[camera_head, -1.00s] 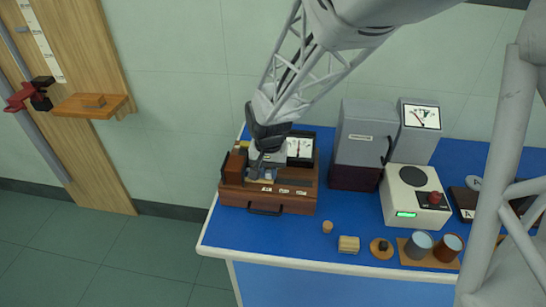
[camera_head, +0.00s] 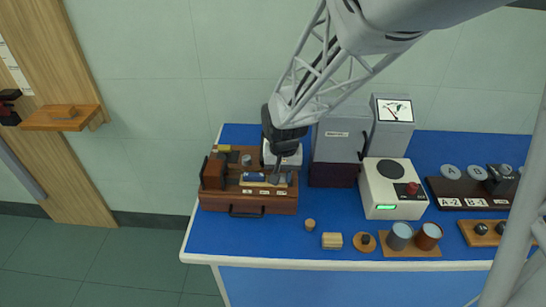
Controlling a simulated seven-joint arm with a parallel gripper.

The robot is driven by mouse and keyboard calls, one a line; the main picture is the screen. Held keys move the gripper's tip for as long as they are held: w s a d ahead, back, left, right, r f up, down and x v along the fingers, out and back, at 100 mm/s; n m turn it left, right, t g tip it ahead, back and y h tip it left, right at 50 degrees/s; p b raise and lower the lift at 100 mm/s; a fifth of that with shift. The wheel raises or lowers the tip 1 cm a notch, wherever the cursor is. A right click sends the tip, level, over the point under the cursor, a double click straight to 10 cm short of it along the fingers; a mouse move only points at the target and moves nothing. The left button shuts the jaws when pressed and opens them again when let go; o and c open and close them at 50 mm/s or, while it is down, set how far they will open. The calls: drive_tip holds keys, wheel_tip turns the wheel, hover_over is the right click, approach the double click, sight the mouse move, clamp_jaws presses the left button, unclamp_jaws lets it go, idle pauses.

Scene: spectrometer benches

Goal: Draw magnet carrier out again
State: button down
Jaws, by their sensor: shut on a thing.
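A brown wooden box-shaped apparatus (camera_head: 272,205) stands at the left end of the blue bench, with a dark handle on its front and small white labels. A blue and pale block (camera_head: 254,177) sits in its top, and a reddish-brown block (camera_head: 215,172) stands at its left end. My gripper (camera_head: 279,174) is over the right part of the apparatus, pointing down and shut on what looks like the magnet carrier. The held part is small and mostly hidden by the fingers. I cannot tell how far it sits in the apparatus.
A grey cabinet (camera_head: 337,140) stands close to the right of my gripper. A white instrument (camera_head: 390,195) with a green display is beyond it. A cork (camera_head: 309,225), a ribbed block (camera_head: 332,240) and two cups lie along the front. Blue bench is bare left of the cork.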

drive_tip(key=shift+d, duration=0.25)
drive_tip(key=c, duration=1)
unclamp_jaws()
drive_tip(key=shift+r, duration=0.15)
wheel_tip(320, 180, up, 7)
drive_tip(key=shift+r, duration=0.3)
drive_tip(key=shift+d, duration=0.1)
